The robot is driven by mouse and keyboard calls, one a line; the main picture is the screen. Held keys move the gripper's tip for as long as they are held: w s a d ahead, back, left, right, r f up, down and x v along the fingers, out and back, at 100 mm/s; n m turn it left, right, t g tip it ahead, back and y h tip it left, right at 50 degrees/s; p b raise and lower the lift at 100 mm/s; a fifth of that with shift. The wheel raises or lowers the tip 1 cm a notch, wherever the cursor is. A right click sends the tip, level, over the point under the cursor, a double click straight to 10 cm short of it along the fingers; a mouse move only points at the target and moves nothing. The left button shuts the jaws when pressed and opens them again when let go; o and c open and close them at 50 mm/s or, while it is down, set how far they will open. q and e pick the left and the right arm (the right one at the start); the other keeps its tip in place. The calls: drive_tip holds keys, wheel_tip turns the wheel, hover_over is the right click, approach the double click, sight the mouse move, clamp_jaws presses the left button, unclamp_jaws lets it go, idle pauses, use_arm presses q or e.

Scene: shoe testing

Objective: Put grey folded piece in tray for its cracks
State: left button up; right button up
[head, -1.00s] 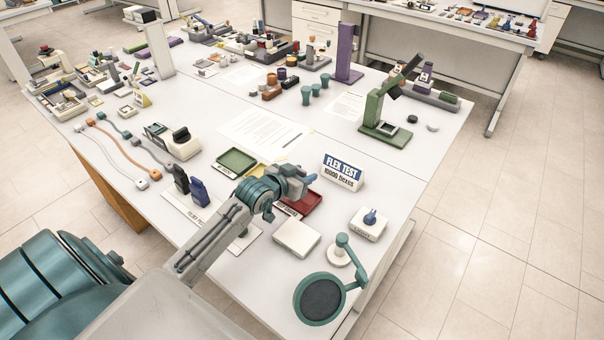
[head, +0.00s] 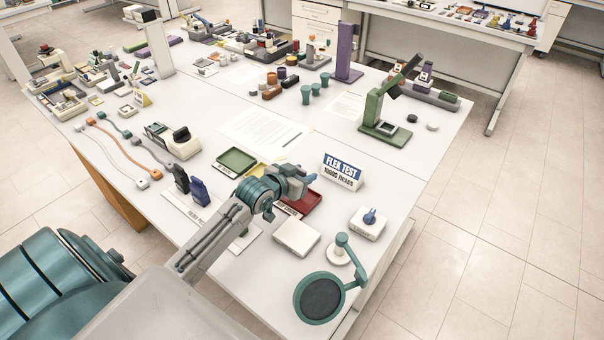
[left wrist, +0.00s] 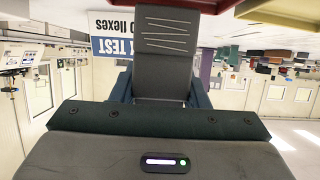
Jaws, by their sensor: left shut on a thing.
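My left gripper (head: 309,178) is shut on the grey folded piece (left wrist: 167,45), held between its blue fingers in the left wrist view. The piece has several pale crack lines across its face. In the head view the gripper is above the red tray (head: 312,204), and the piece is hard to make out there. A green tray (head: 237,160) lies to the left. A yellow tray (head: 257,171) between them is partly hidden by my arm. The small tray labels are too small or covered to read. My right gripper is not in view.
The flex test sign (head: 342,171) stands just right of the gripper. A white block (head: 296,238), a small base with a blue knob (head: 369,222) and a round magnifier (head: 320,299) are nearer the front.

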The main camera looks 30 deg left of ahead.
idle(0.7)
use_arm(q)
drive_tip(key=shift+f+b, duration=0.5)
drive_tip(key=shift+f, duration=0.7)
drive_tip(key=o, duration=1.2)
drive_tip(key=shift+r, duration=0.1)
drive_tip(key=shift+c, duration=0.2)
drive_tip(key=shift+s+a+r, duration=0.1)
drive_tip(key=shift+s, duration=0.45)
drive_tip(key=b+v, duration=0.1)
drive_tip(key=v, duration=0.8)
drive_tip(key=shift+s+r+b, duration=0.2)
drive_tip(key=shift+s+b, duration=0.1)
